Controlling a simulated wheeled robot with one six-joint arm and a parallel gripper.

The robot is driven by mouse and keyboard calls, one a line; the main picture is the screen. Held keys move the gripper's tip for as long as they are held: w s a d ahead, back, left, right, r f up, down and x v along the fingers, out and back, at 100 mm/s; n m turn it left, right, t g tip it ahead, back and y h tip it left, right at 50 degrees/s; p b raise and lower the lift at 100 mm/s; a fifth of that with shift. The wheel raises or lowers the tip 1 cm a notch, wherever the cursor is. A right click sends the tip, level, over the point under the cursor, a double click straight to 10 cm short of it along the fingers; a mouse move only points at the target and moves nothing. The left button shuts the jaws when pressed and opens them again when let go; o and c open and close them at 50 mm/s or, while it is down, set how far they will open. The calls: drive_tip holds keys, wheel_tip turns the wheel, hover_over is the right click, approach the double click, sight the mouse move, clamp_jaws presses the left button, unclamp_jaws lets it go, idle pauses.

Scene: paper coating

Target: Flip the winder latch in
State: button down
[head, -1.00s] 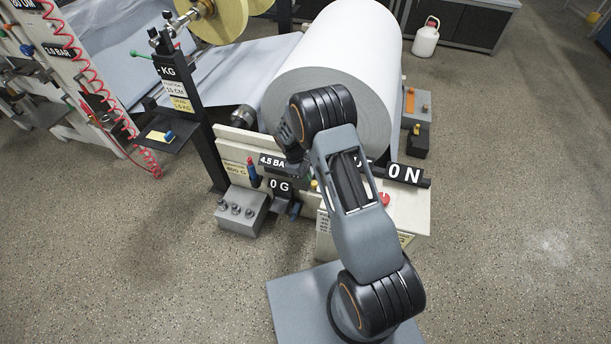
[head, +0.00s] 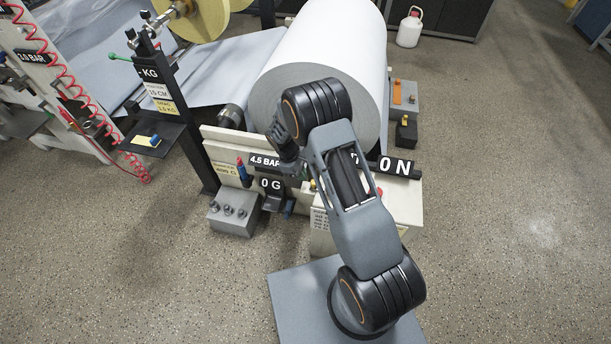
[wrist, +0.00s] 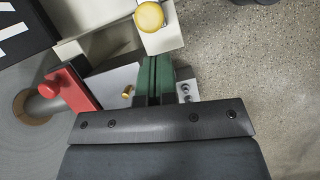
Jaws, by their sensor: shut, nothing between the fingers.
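The winder latch looks to be the red lever (wrist: 72,88) at the left in the wrist view, with a round red knob on it. It lies beside the grey end of the paper roll (wrist: 22,130), near the brown core. My gripper (wrist: 155,70) has green fingertips pressed together with nothing between them. The fingertips are to the right of the red lever and apart from it, over a pale metal plate with a small brass pin. In the head view my arm covers this part of the winder, and I cannot make out the latch clearly there.
The big white paper roll (head: 338,50) stands behind my arm. A yellow knob (wrist: 149,17) on a cream block is just beyond my fingertips. A grey box with knobs (head: 232,212) stands at the winder's front left. Speckled floor at the right is open.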

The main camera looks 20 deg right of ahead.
drive_tip(key=w+a+v, duration=0.1)
drive_tip(key=v, duration=0.9)
drive_tip(key=shift+a+p, duration=0.25)
drive_tip(key=shift+p, duration=0.15)
drive_tip(key=shift+w, duration=0.1)
